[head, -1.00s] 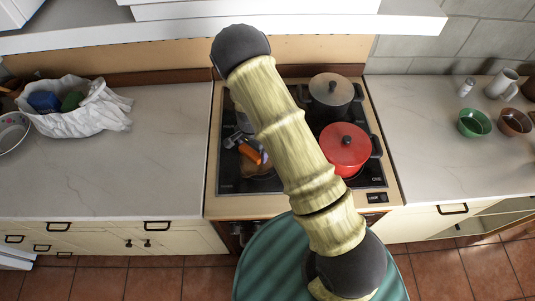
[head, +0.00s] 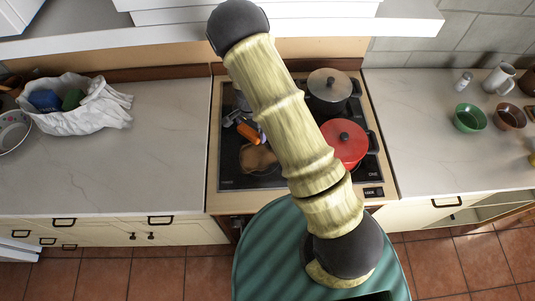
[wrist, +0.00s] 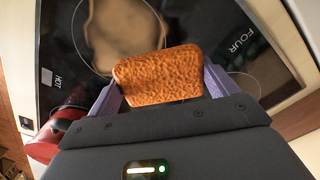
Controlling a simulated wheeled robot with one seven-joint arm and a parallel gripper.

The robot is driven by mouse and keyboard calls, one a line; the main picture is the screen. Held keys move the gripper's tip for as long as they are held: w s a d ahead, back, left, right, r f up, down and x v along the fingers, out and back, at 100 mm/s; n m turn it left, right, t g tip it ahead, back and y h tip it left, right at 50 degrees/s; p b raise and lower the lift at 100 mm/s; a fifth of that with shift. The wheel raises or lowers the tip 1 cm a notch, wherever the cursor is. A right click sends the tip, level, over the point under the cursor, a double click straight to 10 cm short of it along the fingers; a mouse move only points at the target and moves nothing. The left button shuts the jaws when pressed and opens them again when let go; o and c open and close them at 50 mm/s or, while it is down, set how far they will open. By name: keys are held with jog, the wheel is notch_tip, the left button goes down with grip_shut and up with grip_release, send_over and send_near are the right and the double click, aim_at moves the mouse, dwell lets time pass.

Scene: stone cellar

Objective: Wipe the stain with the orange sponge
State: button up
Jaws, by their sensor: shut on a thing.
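The orange sponge (wrist: 157,75) is held between the two purple fingers of my gripper (wrist: 162,87) in the wrist view. In the head view the sponge (head: 248,131) shows beside my arm, with my gripper (head: 233,119) at its upper left. The stain (head: 258,158) is a brown patch on the black cooktop, just below the sponge in the head view. In the wrist view the stain (wrist: 120,36) lies on a marked burner ring, beyond the sponge. I cannot tell whether the sponge touches the cooktop.
A red pot (head: 344,146) and a grey pot (head: 329,90) stand on the right of the cooktop (head: 230,178). A white cloth bag (head: 100,108) lies on the left counter. Bowls, including a green one (head: 470,118), stand on the right counter. Much of the left counter is clear.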

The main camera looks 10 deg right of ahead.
jog(key=shift+w+r+p, duration=0.15)
jog(key=shift+r+p, duration=0.4)
jog(key=shift+r, duration=0.6)
jog(key=shift+s, duration=0.2)
jog(key=shift+w, duration=0.15)
jog(key=shift+d+f, duration=0.1)
jog(key=shift+d, duration=0.05)
